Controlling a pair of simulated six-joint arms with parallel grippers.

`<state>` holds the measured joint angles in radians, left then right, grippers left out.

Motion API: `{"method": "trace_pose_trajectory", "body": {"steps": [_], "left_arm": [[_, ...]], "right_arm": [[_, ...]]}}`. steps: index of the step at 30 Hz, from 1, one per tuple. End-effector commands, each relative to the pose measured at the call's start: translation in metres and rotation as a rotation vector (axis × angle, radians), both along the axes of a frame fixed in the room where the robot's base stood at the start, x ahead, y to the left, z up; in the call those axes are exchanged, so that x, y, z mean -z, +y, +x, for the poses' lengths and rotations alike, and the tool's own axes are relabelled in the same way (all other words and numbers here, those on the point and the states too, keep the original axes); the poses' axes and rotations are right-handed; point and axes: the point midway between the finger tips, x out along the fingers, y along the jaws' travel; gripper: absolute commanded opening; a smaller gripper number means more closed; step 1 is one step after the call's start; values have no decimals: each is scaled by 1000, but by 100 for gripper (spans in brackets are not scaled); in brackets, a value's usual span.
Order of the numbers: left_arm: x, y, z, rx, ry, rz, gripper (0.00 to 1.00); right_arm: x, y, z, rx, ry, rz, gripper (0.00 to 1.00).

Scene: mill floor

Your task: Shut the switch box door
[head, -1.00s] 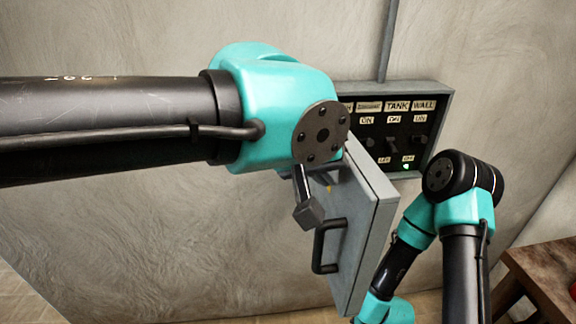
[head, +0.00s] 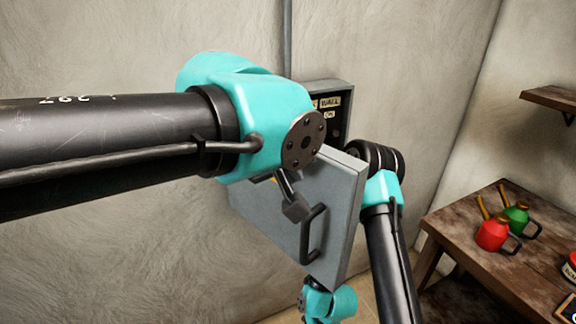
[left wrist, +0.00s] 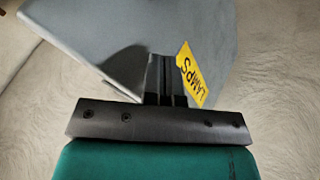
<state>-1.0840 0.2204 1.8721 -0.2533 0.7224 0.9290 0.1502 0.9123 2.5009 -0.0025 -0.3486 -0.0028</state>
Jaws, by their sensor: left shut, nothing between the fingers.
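The grey switch box (head: 344,92) is on the wall, with part of its dark label panel showing. Its grey door (head: 335,195) stands partly open in front, outer face toward me, and hides most of the box. The door has a dark handle (head: 313,233). My left gripper (head: 291,203) is at the door's outer face, left of the handle. In the left wrist view its closed fingers (left wrist: 166,75) are empty beside the yellow LAMPS label (left wrist: 190,76) on the door (left wrist: 205,28). I cannot tell whether they touch. My right gripper is hidden.
My right arm stands close to the right of the door and reappears below it. A wooden table (head: 448,222) at the right holds a red can (head: 492,235) and a green can (head: 517,217). A shelf (head: 552,97) is above.

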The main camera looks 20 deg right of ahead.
Motion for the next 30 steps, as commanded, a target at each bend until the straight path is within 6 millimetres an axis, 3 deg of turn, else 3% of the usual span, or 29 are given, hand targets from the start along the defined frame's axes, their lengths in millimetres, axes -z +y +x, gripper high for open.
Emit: {"method": "trace_pose_trajectory", "body": {"steps": [5,11,30], "left_arm": [[-5,3,-2,0,-1,-1,0],[-24,15,-9,0,-1,-4,0],[-120,78,-45,0,-1,-3,0]], "right_arm": [[0,0,0,0,0,0,0],[0,0,0,0,0,0,0],[0,0,0,0,0,0,0]]}}
